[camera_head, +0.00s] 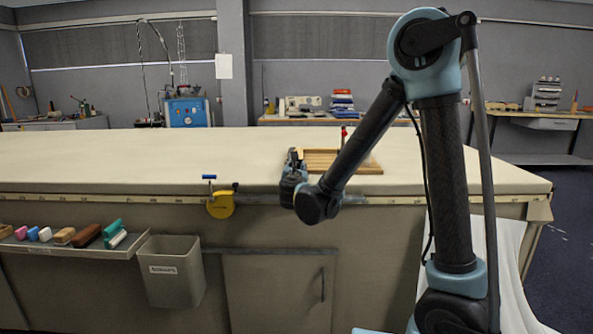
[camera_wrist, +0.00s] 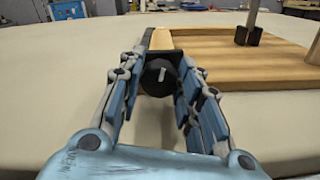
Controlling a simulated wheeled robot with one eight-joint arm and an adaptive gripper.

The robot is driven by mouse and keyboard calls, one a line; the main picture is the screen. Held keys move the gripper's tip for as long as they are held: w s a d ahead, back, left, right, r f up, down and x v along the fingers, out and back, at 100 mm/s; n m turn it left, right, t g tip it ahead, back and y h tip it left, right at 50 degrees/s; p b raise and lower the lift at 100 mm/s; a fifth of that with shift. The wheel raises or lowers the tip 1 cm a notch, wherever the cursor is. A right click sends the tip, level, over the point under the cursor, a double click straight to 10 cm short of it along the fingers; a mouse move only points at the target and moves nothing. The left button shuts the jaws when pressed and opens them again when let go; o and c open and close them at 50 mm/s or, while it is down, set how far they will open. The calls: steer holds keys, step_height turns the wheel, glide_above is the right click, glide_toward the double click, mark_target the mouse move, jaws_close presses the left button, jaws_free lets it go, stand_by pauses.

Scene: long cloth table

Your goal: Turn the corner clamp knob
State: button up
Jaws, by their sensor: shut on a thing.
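A black round corner clamp knob (camera_wrist: 157,79) with a pale mark on its face shows in the wrist view. The mark stands close to upright, slightly tilted. The knob sits at the near left corner of a wooden frame (camera_wrist: 237,76). My gripper (camera_wrist: 163,70) has a finger on each side of the knob and is shut on it. In the head view my gripper (camera_head: 296,160) is at the left end of the wooden frame (camera_head: 372,165), on the table. There my arm hides part of the frame, and the knob cannot be made out.
A dark clamp with a bar (camera_wrist: 249,33) stands on the frame; its red top (camera_head: 344,131) shows in the head view. A yellow tool (camera_head: 221,205) hangs at the table's front edge. The cloth table (camera_head: 110,160) is clear to the left.

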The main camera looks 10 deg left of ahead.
steer(key=m, duration=0.6)
steer(key=shift+d+f, duration=0.1)
steer(key=shift+d, duration=0.1)
steer(key=shift+m, duration=0.3)
steer(key=o, duration=1)
steer(key=shift+o, duration=0.2)
steer(key=v, duration=1.1)
steer(key=shift+s, duration=0.35)
steer(key=shift+d, duration=0.1)
